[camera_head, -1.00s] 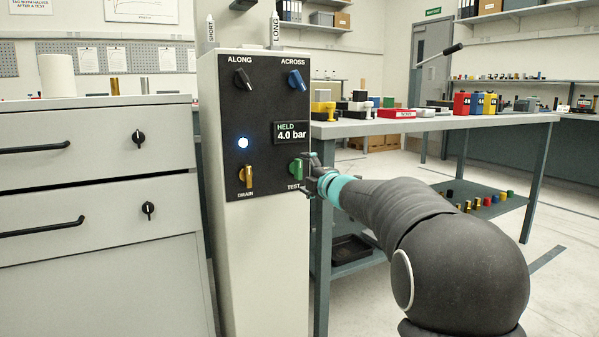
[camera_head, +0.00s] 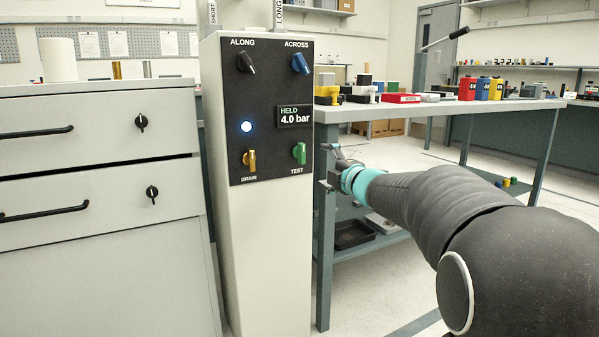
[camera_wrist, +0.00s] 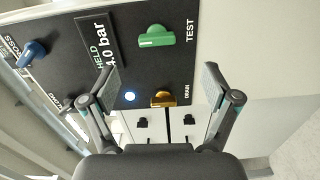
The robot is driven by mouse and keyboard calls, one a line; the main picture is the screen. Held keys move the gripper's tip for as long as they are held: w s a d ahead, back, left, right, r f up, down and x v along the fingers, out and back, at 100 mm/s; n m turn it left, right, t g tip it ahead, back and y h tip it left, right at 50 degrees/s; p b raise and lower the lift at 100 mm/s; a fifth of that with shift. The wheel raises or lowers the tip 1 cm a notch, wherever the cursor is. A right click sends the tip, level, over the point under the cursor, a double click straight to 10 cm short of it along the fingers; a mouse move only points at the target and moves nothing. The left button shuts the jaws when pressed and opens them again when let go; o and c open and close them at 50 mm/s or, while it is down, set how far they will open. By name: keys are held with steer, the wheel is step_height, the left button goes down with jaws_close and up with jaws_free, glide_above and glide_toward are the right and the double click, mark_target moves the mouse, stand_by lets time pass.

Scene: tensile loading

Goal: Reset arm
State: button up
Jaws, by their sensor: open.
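My gripper (camera_head: 335,165) is to the right of the control pedestal (camera_head: 262,260), near the green TEST knob (camera_head: 299,153) and apart from it. In the wrist view my gripper (camera_wrist: 160,92) is open and empty, its two fingers spread in front of the black panel. The green TEST knob (camera_wrist: 156,37) and the yellow DRAIN knob (camera_wrist: 163,98) show there beyond the fingers. In the head view the DRAIN knob (camera_head: 250,160) is upright at lower left of the panel. The display (camera_head: 294,116) reads HELD 4.0 bar, and a round light (camera_head: 246,127) glows bluish white.
A grey drawer cabinet (camera_head: 100,150) stands left of the pedestal. A workbench (camera_head: 400,110) with coloured blocks and a red tray (camera_head: 400,98) is behind my arm at the right. Open floor (camera_head: 400,290) shows below my arm.

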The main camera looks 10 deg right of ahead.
steer(key=s+d+f+m+g+h, duration=0.5)
steer(key=s+d+f+m+h, duration=0.4)
steer(key=f+m, duration=0.35)
steer(key=s+a+f+m+g+y+p, duration=0.1)
steer(key=s+a+f+m+g+p, duration=0.2)
steer(key=s, duration=1)
steer(key=s+a+m+g+y+p, duration=0.1)
steer(key=s+a+m+g+p, duration=0.35)
steer(key=s, duration=0.85)
steer(key=s+a+r+t+y+p, duration=0.1)
steer(key=s+a+r+p, duration=0.2)
steer(key=s+a+r, duration=0.2)
steer(key=s, duration=0.2)
steer(key=shift+s+a+r+m+y, duration=0.15)
steer(key=shift+s+a+m+y, duration=0.15)
steer(key=shift+m+y, duration=0.1)
